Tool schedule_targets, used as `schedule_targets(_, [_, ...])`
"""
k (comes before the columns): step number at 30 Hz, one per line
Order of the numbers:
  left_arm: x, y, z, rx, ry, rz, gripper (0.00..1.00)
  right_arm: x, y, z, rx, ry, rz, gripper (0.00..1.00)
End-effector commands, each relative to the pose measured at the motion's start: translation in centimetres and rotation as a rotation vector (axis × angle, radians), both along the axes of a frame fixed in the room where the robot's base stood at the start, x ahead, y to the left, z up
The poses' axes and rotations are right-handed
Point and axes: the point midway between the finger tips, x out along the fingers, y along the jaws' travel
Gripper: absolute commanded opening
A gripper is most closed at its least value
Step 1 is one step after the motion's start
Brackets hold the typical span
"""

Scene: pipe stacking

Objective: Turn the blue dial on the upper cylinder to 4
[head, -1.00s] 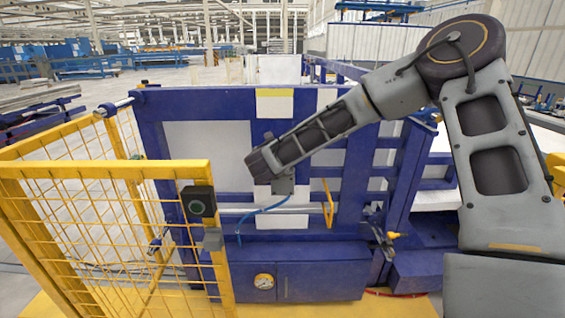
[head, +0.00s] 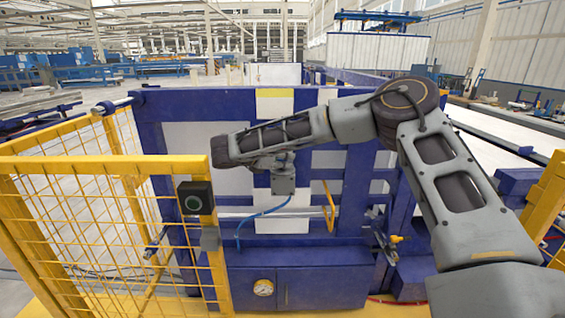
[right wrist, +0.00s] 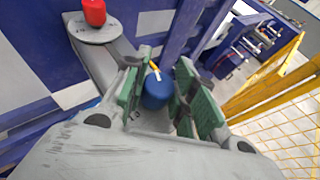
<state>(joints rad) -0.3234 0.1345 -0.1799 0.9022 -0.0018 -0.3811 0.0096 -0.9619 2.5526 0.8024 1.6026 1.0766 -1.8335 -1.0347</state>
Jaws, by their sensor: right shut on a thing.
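The blue dial (right wrist: 157,95) shows in the right wrist view, with a white mark on its top and a small yellow piece at its far edge. The green-padded fingers of my right gripper (right wrist: 158,92) stand on both sides of the dial and are shut on it. No number can be read on the dial. In the head view my right gripper (head: 280,160) is at a grey block (head: 284,182) on the front of the blue frame, and the dial is hidden there. My left gripper is not in view.
A red knob (right wrist: 94,12) sits on a round grey plate near the dial. A yellow mesh fence (head: 110,165) with a black button box (head: 195,198) stands at the left.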

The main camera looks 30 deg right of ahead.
Motion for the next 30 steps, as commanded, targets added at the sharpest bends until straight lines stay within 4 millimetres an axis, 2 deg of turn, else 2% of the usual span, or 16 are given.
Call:
schedule_targets(12, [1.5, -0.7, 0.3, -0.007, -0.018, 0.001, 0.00, 0.1, -0.1, 0.1, -0.002, -0.004, -0.110, 0.03])
schedule_targets(26, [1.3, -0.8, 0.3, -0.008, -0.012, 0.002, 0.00, 0.1, -0.1, 0.2, -0.003, -0.005, -0.119, 0.03])
schedule_targets(27, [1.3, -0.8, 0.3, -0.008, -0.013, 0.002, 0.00, 0.1, -0.1, 0.2, -0.003, -0.006, -0.118, 0.31])
schedule_targets(30, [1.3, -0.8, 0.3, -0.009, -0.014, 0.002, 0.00, 0.1, -0.1, 0.2, -0.002, -0.005, -0.118, 0.43])
